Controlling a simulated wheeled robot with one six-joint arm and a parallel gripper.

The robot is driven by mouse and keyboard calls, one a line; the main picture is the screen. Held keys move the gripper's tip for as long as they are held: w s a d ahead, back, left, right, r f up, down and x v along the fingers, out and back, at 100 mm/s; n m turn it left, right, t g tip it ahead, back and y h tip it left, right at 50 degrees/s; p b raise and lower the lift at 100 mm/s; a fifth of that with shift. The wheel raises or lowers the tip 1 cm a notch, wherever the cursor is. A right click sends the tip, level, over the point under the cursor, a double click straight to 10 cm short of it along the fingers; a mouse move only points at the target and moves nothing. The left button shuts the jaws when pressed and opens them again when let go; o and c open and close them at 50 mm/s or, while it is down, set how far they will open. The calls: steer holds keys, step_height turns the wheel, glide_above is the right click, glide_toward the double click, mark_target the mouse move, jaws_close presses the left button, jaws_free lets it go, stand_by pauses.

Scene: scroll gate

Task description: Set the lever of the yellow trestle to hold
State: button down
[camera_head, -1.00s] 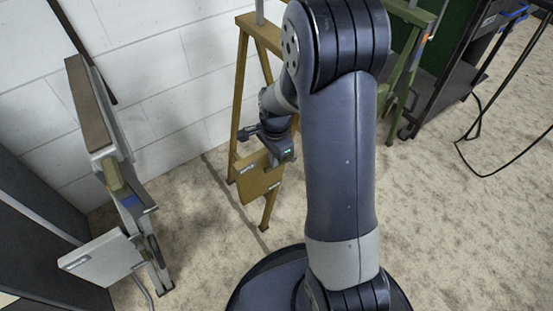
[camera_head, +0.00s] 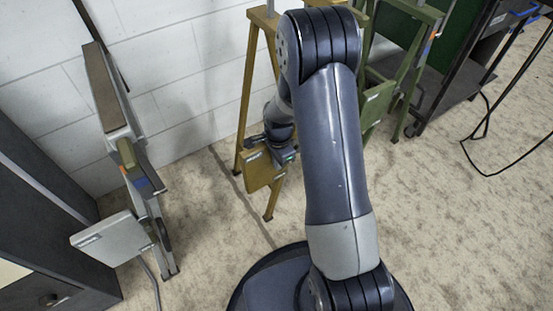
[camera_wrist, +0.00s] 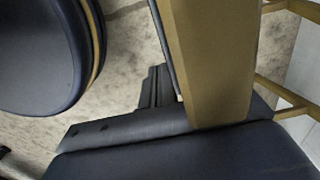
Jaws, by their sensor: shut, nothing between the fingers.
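The yellow trestle (camera_head: 247,95) stands by the white wall, partly hidden behind my arm. Its yellow panel (camera_head: 262,172) with small pale labels sits low on the front. My gripper (camera_head: 277,153) is at the top of this panel in the head view. In the wrist view a broad yellow piece of the trestle (camera_wrist: 212,55) runs down close beside my gripper (camera_wrist: 158,85), whose dark fingers are shut with nothing between them. I cannot tell whether they touch the trestle. The lever cannot be made out clearly, so its setting cannot be told.
A grey trestle (camera_head: 147,190) with a pale panel (camera_head: 108,238) stands at the left. A green trestle (camera_head: 410,60) stands at the right behind my arm, and a dark cart (camera_head: 450,75) is beyond it. Black cables hang at the far right. The carpet in front is clear.

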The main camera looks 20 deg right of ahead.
steer(key=shift+w+d+f+b, duration=0.1)
steer(key=shift+d+f+b, duration=0.1)
steer(key=shift+f, duration=0.2)
steer(key=shift+d+f+b, duration=0.1)
steer(key=shift+f+b, duration=0.1)
steer(key=shift+f, duration=0.15)
steer(key=shift+f+h+b, duration=0.25)
steer(key=shift+h+b, duration=0.05)
steer(key=h+b, duration=0.1)
steer(key=d+f+h+b, duration=0.1)
steer(key=shift+w+f+t+b, duration=0.15)
steer(key=shift+t+b, duration=0.15)
steer(key=shift+t, duration=0.1)
steer(key=shift+w+d+f+b, duration=0.15)
steer(key=shift+d+b, duration=0.15)
steer(key=shift+b, duration=0.3)
steer(key=shift+d, duration=0.1)
